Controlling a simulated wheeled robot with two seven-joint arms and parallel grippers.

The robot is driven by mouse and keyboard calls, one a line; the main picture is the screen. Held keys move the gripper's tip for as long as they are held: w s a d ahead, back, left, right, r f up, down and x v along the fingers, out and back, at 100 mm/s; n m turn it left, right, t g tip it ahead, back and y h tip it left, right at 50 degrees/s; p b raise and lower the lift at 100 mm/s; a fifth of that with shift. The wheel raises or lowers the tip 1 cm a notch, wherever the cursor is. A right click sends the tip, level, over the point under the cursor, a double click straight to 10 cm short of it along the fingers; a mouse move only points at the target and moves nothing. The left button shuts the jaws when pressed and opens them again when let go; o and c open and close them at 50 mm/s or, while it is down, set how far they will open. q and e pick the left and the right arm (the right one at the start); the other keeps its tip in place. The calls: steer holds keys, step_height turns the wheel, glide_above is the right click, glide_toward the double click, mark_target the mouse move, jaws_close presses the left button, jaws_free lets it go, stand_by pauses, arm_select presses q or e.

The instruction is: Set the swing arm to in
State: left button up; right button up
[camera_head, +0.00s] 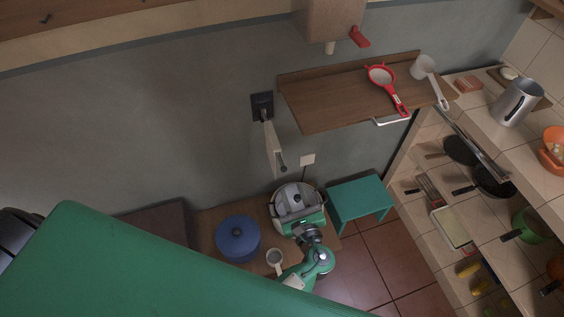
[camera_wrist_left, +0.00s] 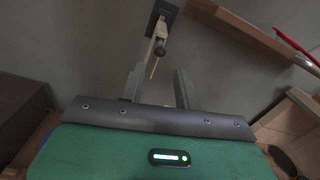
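The swing arm (camera_head: 272,146) is a pale beige bar on a dark wall plate (camera_head: 261,103). It stands out from the grey wall, with a small dark peg at its near end. In the left wrist view the swing arm (camera_wrist_left: 158,47) is seen nearly end-on, ahead of the fingers. My left gripper (camera_head: 297,197) is low in front of the wall, below the bar's near end. In the left wrist view my left gripper (camera_wrist_left: 160,76) has its two grey fingers apart, with nothing held between them. My right gripper is not in view.
A wooden wall shelf (camera_head: 335,100) with a red strainer (camera_head: 381,76) is right of the swing arm. A blue pot (camera_head: 238,239) and a small cup (camera_head: 275,257) stand below. A teal stool (camera_head: 359,199) is right of my gripper. Shelves fill the right side.

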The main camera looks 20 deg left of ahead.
mark_target(282, 163)
arm_select(q)
steer(key=p+x, duration=0.2)
steer(key=x, duration=0.8)
steer(key=shift+p, duration=0.3)
steer(key=shift+w+a+f, duration=0.1)
steer(key=shift+w+a, duration=0.35)
steer(key=shift+w, duration=0.1)
jaws_close()
